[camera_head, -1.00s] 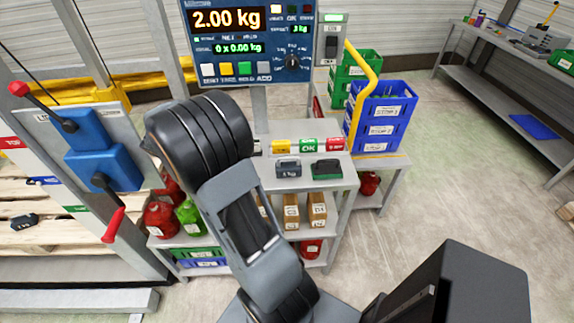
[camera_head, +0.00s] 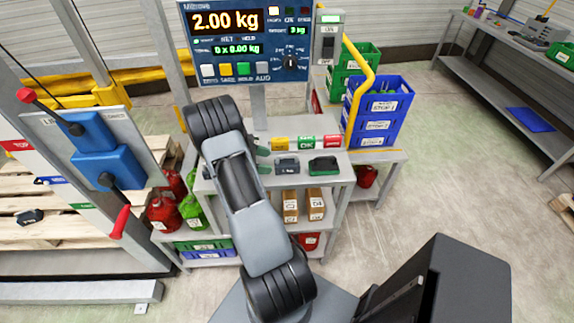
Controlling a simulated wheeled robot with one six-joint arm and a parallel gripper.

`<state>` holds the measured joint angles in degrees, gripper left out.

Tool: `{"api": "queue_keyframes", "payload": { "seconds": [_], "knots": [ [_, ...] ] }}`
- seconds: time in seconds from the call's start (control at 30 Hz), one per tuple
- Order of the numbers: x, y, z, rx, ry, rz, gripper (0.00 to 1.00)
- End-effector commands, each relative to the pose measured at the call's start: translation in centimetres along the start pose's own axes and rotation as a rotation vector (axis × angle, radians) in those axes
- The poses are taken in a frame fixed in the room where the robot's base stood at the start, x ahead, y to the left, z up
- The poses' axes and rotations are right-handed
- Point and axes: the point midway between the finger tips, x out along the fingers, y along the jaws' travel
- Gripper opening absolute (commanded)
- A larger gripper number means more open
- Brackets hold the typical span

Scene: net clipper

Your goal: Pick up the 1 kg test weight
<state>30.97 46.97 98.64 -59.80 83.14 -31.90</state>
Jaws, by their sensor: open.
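The 1 kg test weight (camera_head: 287,166) is a dark grey block with a handle and a pale label. It stands upright on the top of the grey shelf table (camera_head: 341,174). My gripper (camera_head: 264,160) shows only in part, just left of the weight, with its fingers apart and nothing seen between them. My arm hides the rest of it. Whether a finger touches the weight cannot be told.
A dark green block (camera_head: 323,166) stands close to the right of the weight. Coloured blocks, one marked OK (camera_head: 306,143), line the table behind it. The scale display (camera_head: 247,42) reads 2.00 kg. Blue crates (camera_head: 378,125) and a yellow rail (camera_head: 362,85) stand to the right.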

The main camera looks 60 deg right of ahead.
Motion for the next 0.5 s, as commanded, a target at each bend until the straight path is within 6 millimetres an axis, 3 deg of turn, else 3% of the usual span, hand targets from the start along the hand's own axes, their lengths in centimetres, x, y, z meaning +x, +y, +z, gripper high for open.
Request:
{"api": "queue_keyframes", "payload": {
  "seconds": [0.27, 0.5],
  "knots": [
    [1.7, 0.0, 0.2, 0.0, 0.001, -0.001, 0.77],
    [4.8, 0.0, 0.6, -0.001, 0.001, -0.003, 0.77]
  ]
}}
